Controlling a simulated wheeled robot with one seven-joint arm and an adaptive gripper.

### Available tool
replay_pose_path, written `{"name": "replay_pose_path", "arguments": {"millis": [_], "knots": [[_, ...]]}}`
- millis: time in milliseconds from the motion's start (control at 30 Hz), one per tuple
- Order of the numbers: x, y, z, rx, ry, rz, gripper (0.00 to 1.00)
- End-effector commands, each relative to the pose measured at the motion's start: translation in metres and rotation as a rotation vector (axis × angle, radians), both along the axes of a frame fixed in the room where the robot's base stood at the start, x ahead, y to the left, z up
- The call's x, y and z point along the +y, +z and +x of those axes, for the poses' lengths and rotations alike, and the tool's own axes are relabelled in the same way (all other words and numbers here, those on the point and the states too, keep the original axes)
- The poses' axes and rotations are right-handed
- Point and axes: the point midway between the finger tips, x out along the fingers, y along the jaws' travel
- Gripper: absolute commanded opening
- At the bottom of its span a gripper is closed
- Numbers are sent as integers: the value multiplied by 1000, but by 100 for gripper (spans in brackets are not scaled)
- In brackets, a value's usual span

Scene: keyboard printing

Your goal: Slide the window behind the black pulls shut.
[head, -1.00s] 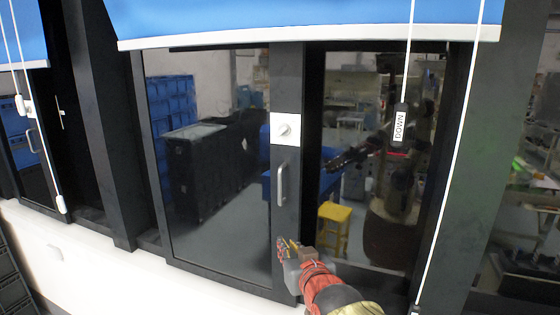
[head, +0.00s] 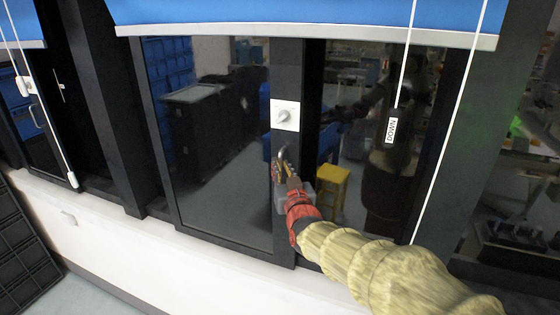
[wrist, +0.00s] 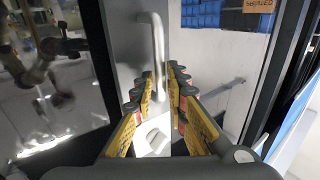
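The dark-framed sliding window pane (head: 215,130) stands upright left of centre in the head view. Its right stile carries a white lock plate (head: 285,115) and a grey bar handle (head: 282,155). A dark gap shows right of the stile. A black pull (head: 391,130) labelled DOWN hangs on a white cord in front of the right section. My gripper (head: 284,172) is at the handle's lower part. In the wrist view my gripper (wrist: 161,76) is open, with the handle (wrist: 158,45) appearing between its yellow fingers. Contact cannot be told.
Blue blinds (head: 300,10) hang above. A white sill wall (head: 150,250) runs below the windows. Another cord with a white tag hangs at the left. Black crates (head: 25,235) stand at lower left. A yellow stool (head: 332,185) is behind the glass.

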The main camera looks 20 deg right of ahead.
Motion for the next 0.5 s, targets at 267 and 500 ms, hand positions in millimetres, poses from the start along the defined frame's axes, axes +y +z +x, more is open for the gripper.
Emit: {"name": "replay_pose_path", "arguments": {"millis": [267, 500], "knots": [[-1, 1, 20, 0, 0, 1, 15], [-1, 0, 21, -1, 0, 1, 15]]}}
